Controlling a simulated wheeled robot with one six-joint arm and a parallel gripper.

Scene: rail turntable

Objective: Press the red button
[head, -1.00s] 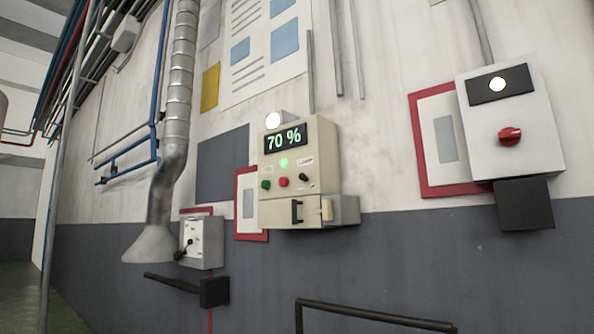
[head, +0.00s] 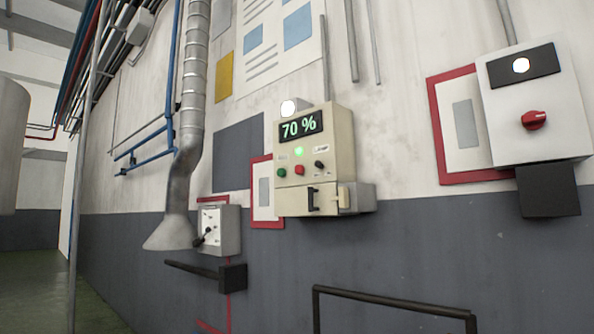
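The red button (head: 299,170) is a small round button on the front of a cream control box (head: 343,150) on the wall, near the middle of the head view. A green button (head: 282,173) is to its left and a black switch (head: 319,164) to its right. A green lamp (head: 299,152) glows just above it, under a display (head: 301,125) reading 70 %. The lower part of the box has a black handle (head: 313,201). My gripper is not in view, so its state does not show.
A grey box with a red rotary knob (head: 534,120) hangs at the right. A dark rail (head: 395,299) stands in front of the wall at the bottom. A flared duct (head: 172,232), a small lever box (head: 228,230) and a dark bar (head: 232,277) are at the left. Floor shows far left.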

